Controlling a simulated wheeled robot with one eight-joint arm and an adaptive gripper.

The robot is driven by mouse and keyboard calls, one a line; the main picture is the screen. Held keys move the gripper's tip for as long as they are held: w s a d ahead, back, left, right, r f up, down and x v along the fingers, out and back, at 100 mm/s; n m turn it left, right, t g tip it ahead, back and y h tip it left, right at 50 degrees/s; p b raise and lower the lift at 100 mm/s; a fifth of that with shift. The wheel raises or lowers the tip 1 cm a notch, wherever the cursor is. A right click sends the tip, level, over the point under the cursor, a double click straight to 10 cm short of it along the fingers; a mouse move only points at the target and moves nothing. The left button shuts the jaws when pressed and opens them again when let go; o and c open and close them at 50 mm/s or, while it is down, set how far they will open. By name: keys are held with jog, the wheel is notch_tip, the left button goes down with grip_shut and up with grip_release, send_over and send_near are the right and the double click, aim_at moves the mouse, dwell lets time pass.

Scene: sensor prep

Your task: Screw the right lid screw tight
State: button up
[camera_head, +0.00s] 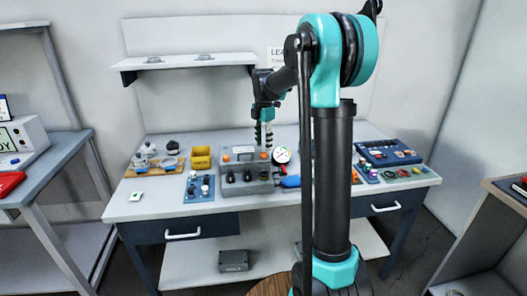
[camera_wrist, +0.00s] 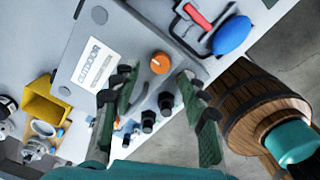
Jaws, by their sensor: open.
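A grey box (camera_head: 262,187) with a labelled lid stands in the middle of the bench. The right lid screw has an orange head and sits near the lid's right front corner; it shows in the wrist view (camera_wrist: 160,61) and the head view (camera_head: 264,156). Another orange head shows at the lid's left in the head view (camera_head: 225,158). My gripper (camera_head: 264,141) is open and empty, pointing down above the right screw. In the wrist view the screw lies just beyond and between the fingertips (camera_wrist: 153,82). The height gap is hard to judge.
A yellow bin (camera_head: 201,157) stands to the left.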

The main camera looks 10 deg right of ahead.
aim_at(264, 153)
jog(key=shift+f, duration=1.95)
jog(key=shift+c, duration=0.2)
grip_shut()
